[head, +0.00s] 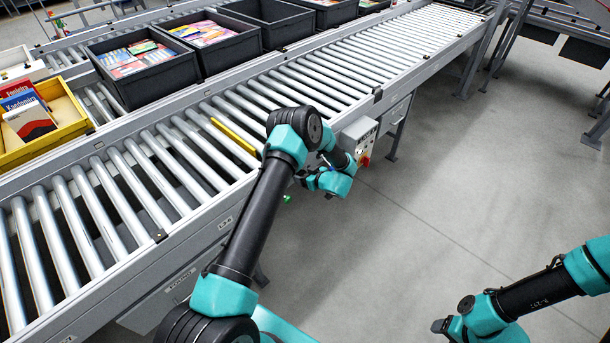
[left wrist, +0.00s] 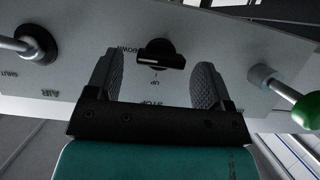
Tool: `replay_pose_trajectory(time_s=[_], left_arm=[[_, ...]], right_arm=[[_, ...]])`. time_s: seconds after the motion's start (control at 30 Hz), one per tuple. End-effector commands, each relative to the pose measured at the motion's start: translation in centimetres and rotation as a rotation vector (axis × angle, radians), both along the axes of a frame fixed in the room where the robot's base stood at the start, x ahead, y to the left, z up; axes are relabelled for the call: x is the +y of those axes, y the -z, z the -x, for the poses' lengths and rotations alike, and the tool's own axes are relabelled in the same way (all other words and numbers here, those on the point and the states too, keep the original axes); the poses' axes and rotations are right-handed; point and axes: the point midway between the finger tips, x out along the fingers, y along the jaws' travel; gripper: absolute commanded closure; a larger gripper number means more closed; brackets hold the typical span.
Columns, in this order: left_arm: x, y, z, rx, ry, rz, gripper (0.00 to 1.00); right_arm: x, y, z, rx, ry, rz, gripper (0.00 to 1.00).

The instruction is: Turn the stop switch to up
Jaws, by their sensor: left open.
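The stop switch (left wrist: 162,54) is a black rotary knob with a white line on its grip, on a grey panel (left wrist: 72,72) in the left wrist view. Its grip lies nearly crosswise, one end towards the DOWN label on the left; UP and STOP are printed below it. My left gripper (left wrist: 155,66) is open, one finger on each side of the knob, with gaps on both sides. In the head view my left gripper (head: 312,180) is beside the conveyor's near side, its fingers unclear and the switch not made out.
A metal lever with a black collar (left wrist: 35,44), near AIR and SHUT, stands left of the switch. A green-tipped lever (left wrist: 306,110) stands right. Crates stand behind; the floor at right is clear.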

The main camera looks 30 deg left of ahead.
Motion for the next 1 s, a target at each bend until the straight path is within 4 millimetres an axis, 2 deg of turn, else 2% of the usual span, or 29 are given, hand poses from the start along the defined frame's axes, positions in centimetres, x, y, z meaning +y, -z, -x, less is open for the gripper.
replay_pose_trajectory(time_s=[0.13,0.63,1.0], left_arm=[[-0.03,-0.01,0.00,0.000,0.000,0.000,0.27],[-0.05,-0.04,0.01,0.000,0.000,0.000,0.74],[-0.04,-0.05,0.09,-0.038,0.000,0.009,0.75]], right_arm=[[0.00,0.00,0.00,0.000,0.000,0.000,0.40],[0.00,0.00,0.00,0.000,0.000,0.000,0.40],[0.00,0.00,0.00,0.000,0.000,0.000,0.40]])
